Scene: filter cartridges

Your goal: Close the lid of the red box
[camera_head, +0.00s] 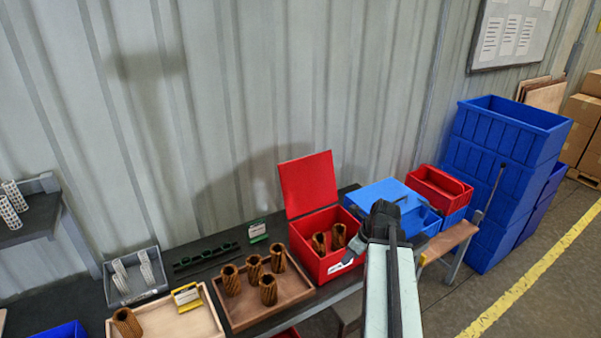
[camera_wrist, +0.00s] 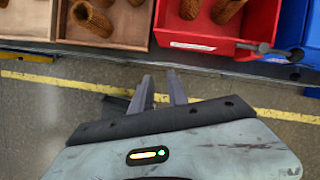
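The red box (camera_head: 333,265) stands on the dark table with its lid (camera_head: 309,184) raised upright at the back. Two brown ribbed cartridges (camera_head: 338,236) are inside it. In the wrist view the red box (camera_wrist: 205,41) shows at the top, with a white label on its front; its lid is out of that view. My gripper (camera_wrist: 160,84) is open and empty, with a gap between its fingers. It appears in front of the table edge, apart from the box. In the head view my arm hides part of the area right of the box.
A wooden tray (camera_head: 243,319) with several brown cartridges stands left of the box. A blue box (camera_head: 387,194) and a small red bin (camera_head: 440,188) stand at the right. Stacked blue crates (camera_head: 505,150) are farther right. Floor (camera_wrist: 60,110) is clear in front of the table.

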